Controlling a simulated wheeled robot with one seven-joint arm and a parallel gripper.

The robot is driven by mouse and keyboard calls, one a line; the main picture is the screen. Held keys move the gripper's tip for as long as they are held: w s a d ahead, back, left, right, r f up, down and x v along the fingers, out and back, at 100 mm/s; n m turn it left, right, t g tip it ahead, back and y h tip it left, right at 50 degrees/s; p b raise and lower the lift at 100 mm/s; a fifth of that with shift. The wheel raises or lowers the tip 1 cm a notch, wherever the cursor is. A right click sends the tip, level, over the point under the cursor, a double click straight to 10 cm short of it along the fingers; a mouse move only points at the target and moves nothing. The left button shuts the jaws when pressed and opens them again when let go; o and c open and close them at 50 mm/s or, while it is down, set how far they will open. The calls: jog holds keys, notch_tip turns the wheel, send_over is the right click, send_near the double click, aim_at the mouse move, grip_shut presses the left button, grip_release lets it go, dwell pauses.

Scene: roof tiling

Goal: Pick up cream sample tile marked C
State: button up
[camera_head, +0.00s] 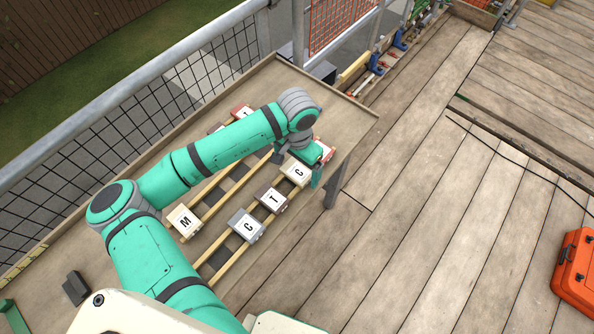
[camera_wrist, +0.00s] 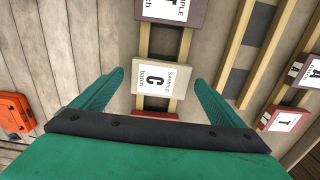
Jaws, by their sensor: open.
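The cream sample tile marked C (camera_wrist: 155,78) lies across two wooden battens in the wrist view, between the two fingers of my gripper (camera_wrist: 160,85). My fingers are open, one on each side of it, with a gap to the tile on both sides. My gripper partly covers that end of the row. A grey tile also marked C (camera_head: 246,226) lies further left in the same row.
A brown tile marked T (camera_head: 271,198) lies beside the cream tile. A red tile (camera_wrist: 156,116) is on its other side. A cream tile marked M (camera_head: 185,221) lies on the back row. The workbench (camera_head: 350,122) stands by a mesh railing. An orange case (camera_head: 575,268) is on the deck.

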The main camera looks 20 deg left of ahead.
jog(key=c, duration=1.2)
jog(key=shift+r, duration=0.15)
jog(key=shift+c, duration=0.2)
